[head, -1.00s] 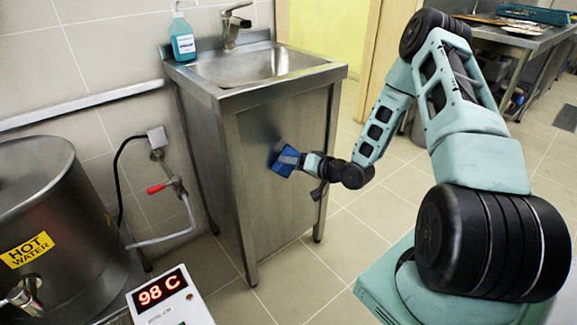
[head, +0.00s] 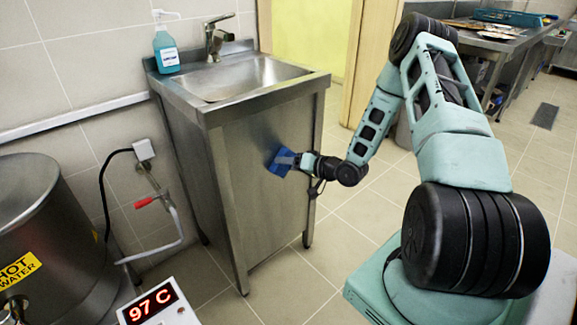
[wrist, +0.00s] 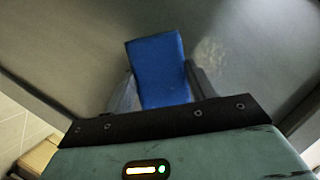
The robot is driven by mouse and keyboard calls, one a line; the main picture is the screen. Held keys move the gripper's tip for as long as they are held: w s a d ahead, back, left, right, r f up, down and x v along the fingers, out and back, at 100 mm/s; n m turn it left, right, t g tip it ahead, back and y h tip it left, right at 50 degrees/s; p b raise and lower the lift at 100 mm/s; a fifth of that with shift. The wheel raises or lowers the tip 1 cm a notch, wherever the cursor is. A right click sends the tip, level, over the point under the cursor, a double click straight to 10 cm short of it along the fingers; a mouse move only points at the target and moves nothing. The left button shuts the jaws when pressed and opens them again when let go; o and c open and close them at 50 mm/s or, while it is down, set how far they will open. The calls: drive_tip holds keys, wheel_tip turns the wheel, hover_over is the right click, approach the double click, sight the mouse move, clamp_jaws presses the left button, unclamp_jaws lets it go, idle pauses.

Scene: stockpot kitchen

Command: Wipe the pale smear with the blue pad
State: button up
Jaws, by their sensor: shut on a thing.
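The blue pad (head: 280,160) is at the steel front panel (head: 240,190) of the sink cabinet. My gripper (head: 291,160) is shut on the pad, which sticks out beyond the fingers. In the wrist view the pad (wrist: 158,65) sits between the two dark fingers of my gripper (wrist: 160,92), slightly tilted. The pale smear (wrist: 209,54) shows on the panel just right of the pad in that view. I cannot make out the smear in the head view. Whether the pad touches the panel cannot be told for sure.
The sink (head: 235,80) with a soap bottle (head: 165,48) tops the cabinet. A hot-water boiler (head: 45,225) and a box with a red display (head: 155,305) stand at the lower left. A red-handled tap (head: 148,202) is on the wall.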

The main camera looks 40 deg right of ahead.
drive_tip(key=shift+w+a+r+p, duration=0.15)
drive_tip(key=shift+a+r, duration=0.1)
drive_tip(key=shift+a, duration=0.7)
drive_tip(key=shift+s+a+r+p, duration=0.1)
drive_tip(key=shift+a+r+p, duration=0.1)
drive_tip(key=shift+a, duration=2.6)
drive_tip(key=shift+s+d+r+p, duration=0.1)
drive_tip(key=shift+s+r+p, duration=0.1)
drive_tip(key=shift+r+p, duration=0.95)
drive_tip(key=shift+w+d+f, duration=0.1)
drive_tip(key=shift+w+d, duration=0.1)
drive_tip(key=shift+d, duration=1.7)
drive_tip(key=d, duration=0.3)
drive_tip(key=shift+d, duration=0.3)
drive_tip(key=shift+s, duration=0.1)
drive_tip(key=s+p, duration=0.1)
drive_tip(key=s, duration=0.5)
drive_tip(key=shift+p, duration=0.35)
